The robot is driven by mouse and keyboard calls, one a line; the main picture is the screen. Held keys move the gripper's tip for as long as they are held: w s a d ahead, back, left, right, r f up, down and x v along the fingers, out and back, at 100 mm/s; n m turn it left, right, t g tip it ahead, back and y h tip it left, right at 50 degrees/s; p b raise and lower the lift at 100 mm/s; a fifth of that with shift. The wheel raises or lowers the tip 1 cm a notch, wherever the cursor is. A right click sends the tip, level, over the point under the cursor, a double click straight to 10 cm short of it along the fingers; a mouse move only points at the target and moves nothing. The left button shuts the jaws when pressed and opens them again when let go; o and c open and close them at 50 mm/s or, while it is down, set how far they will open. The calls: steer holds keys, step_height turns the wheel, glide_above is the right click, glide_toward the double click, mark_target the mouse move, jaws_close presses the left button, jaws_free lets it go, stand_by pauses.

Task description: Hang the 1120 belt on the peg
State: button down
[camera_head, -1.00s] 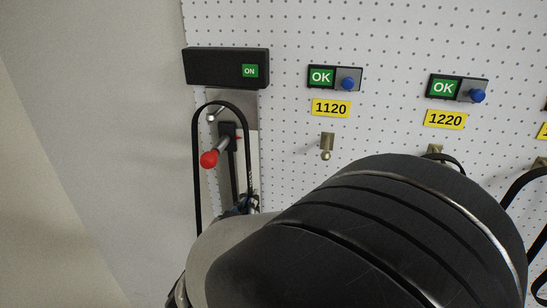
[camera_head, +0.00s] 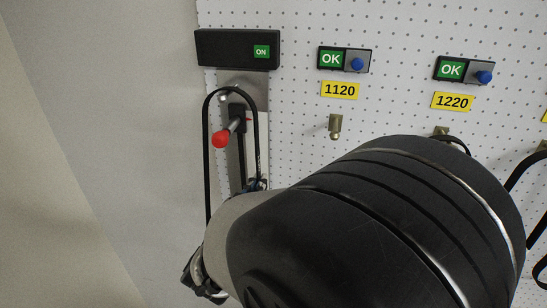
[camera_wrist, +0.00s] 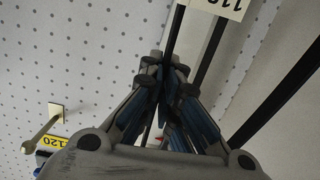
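The black belt (camera_head: 207,160) hangs as a tall narrow loop in front of the unit with the red-knobbed lever (camera_head: 220,139), its top around a small round pin (camera_head: 223,97). A white tag (camera_wrist: 222,6), partly cut off, is on the belt in the wrist view. The brass 1120 peg (camera_head: 335,124) is bare, below its yellow 1120 label (camera_head: 339,90). My gripper (camera_wrist: 166,75) is at the loop's lower right, its fingers drawn close together with a belt strand between the tips. The fingertips are mostly hidden by my arm in the head view.
The 1220 peg (camera_head: 441,131) to the right carries a belt, and further belts hang at the right edge. OK boxes with blue buttons (camera_head: 358,64) sit above the labels. A black ON box (camera_head: 237,49) is above the lever. Plain wall is at left.

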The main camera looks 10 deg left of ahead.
steer(key=c, duration=1.7)
jaws_free()
